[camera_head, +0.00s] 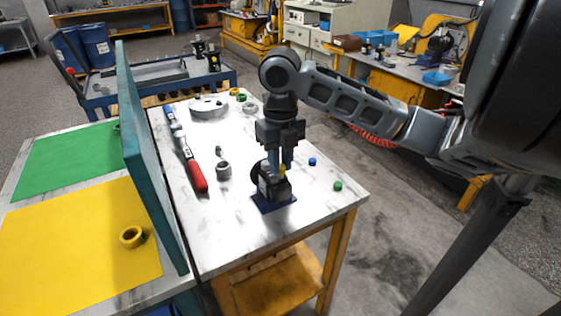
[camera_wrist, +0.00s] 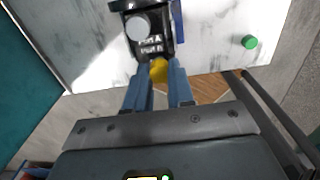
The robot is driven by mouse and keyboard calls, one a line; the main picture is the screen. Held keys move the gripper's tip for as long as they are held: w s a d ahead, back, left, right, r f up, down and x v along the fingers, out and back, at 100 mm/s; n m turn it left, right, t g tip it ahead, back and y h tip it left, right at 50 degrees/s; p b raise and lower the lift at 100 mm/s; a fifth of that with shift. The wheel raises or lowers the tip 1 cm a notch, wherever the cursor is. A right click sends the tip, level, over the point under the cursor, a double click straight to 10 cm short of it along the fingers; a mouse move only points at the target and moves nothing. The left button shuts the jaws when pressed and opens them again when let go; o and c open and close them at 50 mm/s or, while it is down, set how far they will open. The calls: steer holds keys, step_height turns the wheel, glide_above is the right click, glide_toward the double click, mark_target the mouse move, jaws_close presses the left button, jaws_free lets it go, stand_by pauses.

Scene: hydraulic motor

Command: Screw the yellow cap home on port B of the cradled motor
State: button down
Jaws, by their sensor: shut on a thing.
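The black motor (camera_head: 272,187) sits in a dark blue cradle (camera_head: 279,206) near the front of the white marbled table. The motor (camera_wrist: 150,36) also shows at the top of the wrist view, with a round grey face and pale lettering. My gripper (camera_head: 282,166) points down over the motor. The yellow cap (camera_wrist: 159,70) is between the blue fingertips of my gripper (camera_wrist: 160,78), at the motor's near edge. My gripper is shut on the cap. A bit of the yellow cap (camera_head: 282,172) shows below the fingers in the head view. The port and thread under the cap are hidden.
A blue cap (camera_head: 312,161) and a green cap (camera_head: 338,186) lie right of the motor. A grey ring-shaped part (camera_head: 224,171) and a red-handled tool (camera_head: 197,177) lie left. A teal divider (camera_head: 148,160) stands along the table's left edge. Several small parts lie farther back.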

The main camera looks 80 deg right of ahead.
steer(key=shift+f+b, duration=0.45)
steer(key=shift+b, duration=0.15)
stand_by(0.5)
steer(key=shift+m, duration=0.9)
steer(key=c, duration=1.2)
jaws_free()
steer(key=shift+r, duration=0.15)
